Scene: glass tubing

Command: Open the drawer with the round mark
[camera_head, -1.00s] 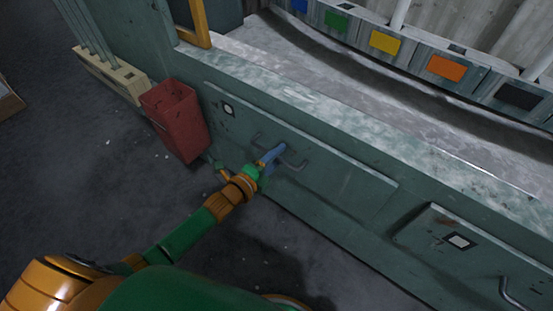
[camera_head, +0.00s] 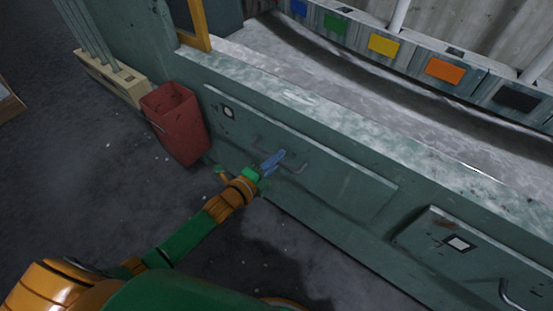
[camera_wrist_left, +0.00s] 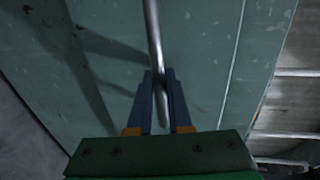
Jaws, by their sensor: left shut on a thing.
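The upper-left drawer (camera_head: 345,185) in the teal bench front carries a small white label with a dark, round-looking mark (camera_head: 228,112). A grey bar handle (camera_head: 297,166) is fixed to its front. My left gripper (camera_head: 274,160) is shut on this handle, near its middle. In the left wrist view the handle (camera_wrist_left: 154,35) runs between the two blue fingers of my left gripper (camera_wrist_left: 160,85). The drawer front looks close to the bench face; any gap behind it is too small to tell. My right gripper is not in view.
Another drawer (camera_head: 425,238) with a pale square label (camera_head: 459,243) is at lower right. A red bin (camera_head: 178,130) stands left of the held drawer. The benchtop (camera_head: 300,95) is above, with coloured labelled boxes (camera_head: 384,44) behind. The floor before the bench is largely clear.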

